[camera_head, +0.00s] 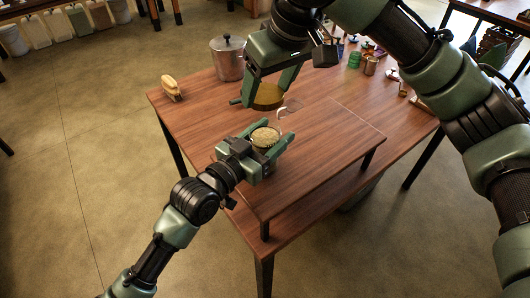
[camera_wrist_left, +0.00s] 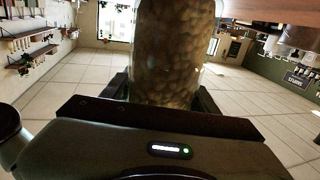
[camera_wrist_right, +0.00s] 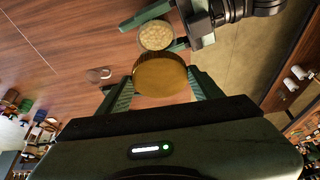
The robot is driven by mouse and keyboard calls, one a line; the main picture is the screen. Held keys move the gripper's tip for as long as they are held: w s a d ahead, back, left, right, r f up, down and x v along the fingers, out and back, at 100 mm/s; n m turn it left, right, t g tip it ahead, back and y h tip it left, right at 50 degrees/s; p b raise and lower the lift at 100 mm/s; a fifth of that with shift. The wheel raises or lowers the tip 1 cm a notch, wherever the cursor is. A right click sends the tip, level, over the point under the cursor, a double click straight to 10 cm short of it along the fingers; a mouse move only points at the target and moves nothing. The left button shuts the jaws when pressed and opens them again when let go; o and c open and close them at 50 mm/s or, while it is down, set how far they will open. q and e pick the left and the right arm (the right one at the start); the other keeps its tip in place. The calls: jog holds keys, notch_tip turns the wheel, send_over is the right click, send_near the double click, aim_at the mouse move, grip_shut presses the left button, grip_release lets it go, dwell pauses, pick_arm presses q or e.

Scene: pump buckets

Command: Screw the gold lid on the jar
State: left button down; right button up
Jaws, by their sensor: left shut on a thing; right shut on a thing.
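The jar (camera_head: 265,137) is clear glass, filled with small pale round pieces, and open at the top. My left gripper (camera_head: 268,146) is shut around its side near the table's front edge. The jar also fills the upper middle of the left wrist view (camera_wrist_left: 172,55), between the fingers. The gold lid (camera_head: 267,96) is a round disc held by my right gripper (camera_head: 265,98), which is shut on its rim. In the right wrist view the lid (camera_wrist_right: 160,75) sits between the fingertips, above and beside the open jar (camera_wrist_right: 156,36), apart from it.
The wooden table (camera_head: 200,118) has clear room to the left. A small clear item (camera_head: 290,106) lies near the lid. Several small cans (camera_head: 370,65) stand at the back right.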

aim_at(268, 110)
jog(key=shift+s+f, duration=0.1)
jog(key=shift+f, duration=2.4)
jog(key=shift+f, duration=0.85)
jog(key=shift+f, duration=0.6)
